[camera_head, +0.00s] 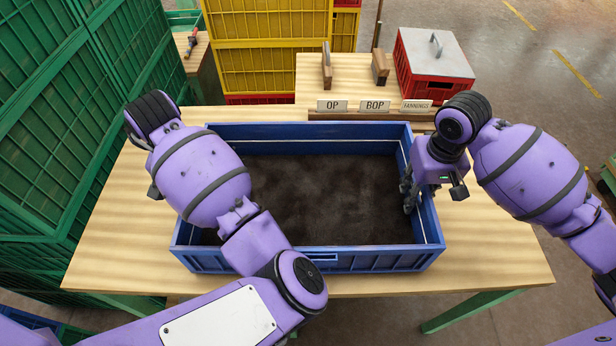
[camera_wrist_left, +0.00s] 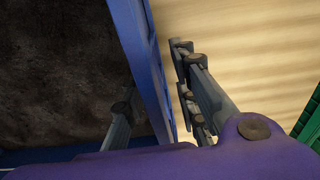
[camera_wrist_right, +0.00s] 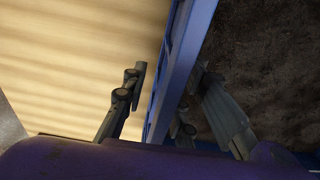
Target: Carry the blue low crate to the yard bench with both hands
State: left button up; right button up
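The blue low crate (camera_head: 330,262) sits on a wooden table, with a dark loose layer covering its floor. My left gripper (camera_wrist_left: 153,80) straddles the crate's left wall, one finger inside and one outside, with gaps showing beside the wall. In the head view my left arm hides those fingers. My right gripper (camera_head: 409,192) is at the crate's right wall. In the right wrist view its fingers (camera_wrist_right: 168,80) stand on either side of that wall, with a gap on the outer side. Both look open. I cannot tell which surface is the yard bench.
The table (camera_head: 110,235) has bare wood around the crate. Behind are label cards (camera_head: 375,106), wooden blocks (camera_head: 380,66) and a red crate with a grey lid (camera_head: 436,62). Green crates (camera_head: 50,120) stack close on the left, yellow crates (camera_head: 265,65) behind. Floor shows at right.

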jog(key=shift+s+r, duration=0.15)
jog(key=shift+r, duration=3.85)
